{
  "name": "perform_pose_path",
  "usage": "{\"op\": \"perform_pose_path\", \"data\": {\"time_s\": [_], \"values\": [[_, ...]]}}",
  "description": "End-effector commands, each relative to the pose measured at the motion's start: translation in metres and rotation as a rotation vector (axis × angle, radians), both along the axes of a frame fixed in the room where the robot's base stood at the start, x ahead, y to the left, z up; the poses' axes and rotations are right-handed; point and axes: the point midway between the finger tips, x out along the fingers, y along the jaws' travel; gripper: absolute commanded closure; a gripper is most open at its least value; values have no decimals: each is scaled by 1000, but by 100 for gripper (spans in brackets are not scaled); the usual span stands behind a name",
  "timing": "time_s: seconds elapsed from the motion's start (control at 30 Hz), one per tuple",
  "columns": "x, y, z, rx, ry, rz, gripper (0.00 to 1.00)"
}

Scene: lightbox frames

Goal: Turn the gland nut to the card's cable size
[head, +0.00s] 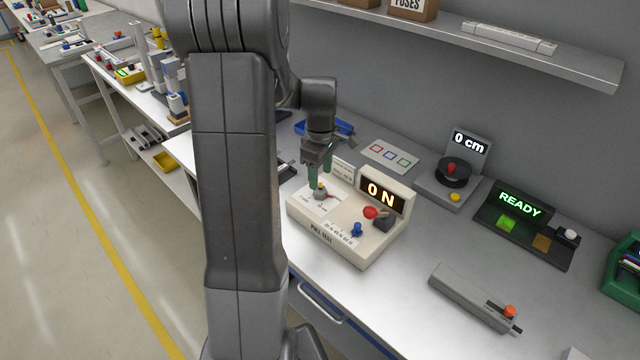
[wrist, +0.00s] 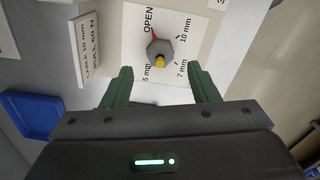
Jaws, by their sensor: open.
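The grey hexagonal gland nut (wrist: 160,48) has a yellow centre and a red pointer (wrist: 153,34) aimed towards the OPEN mark. The dial plate (wrist: 133,55) around it also carries 5 mm, 7 mm and 10 mm marks. In the head view the nut (head: 320,194) sits on the left part of the cream pull tester (head: 335,236). The white card (wrist: 87,45) reads cable 10 mm, pull 60 N; it stands behind the nut in the head view (head: 343,170). My gripper (wrist: 159,72) is open and empty, its green fingers apart; in the head view it (head: 320,172) is just above the nut.
The tester's display (head: 383,194) reads 0 N, with a red knob (head: 371,212) and a blue knob (head: 356,230) near it. A blue tray (wrist: 32,112) lies beyond the card. To the right are a 0 cm device (head: 432,187) and a READY panel (head: 489,220).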

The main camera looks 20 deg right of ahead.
Motion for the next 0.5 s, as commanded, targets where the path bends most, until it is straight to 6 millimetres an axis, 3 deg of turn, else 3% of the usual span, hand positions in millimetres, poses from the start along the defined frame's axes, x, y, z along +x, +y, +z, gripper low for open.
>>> {"op": "perform_pose_path", "data": {"time_s": [0.2,0.5], "values": [[0,0,-36,2,3,0,46],[0,0,-51,0,0,0,46]]}}
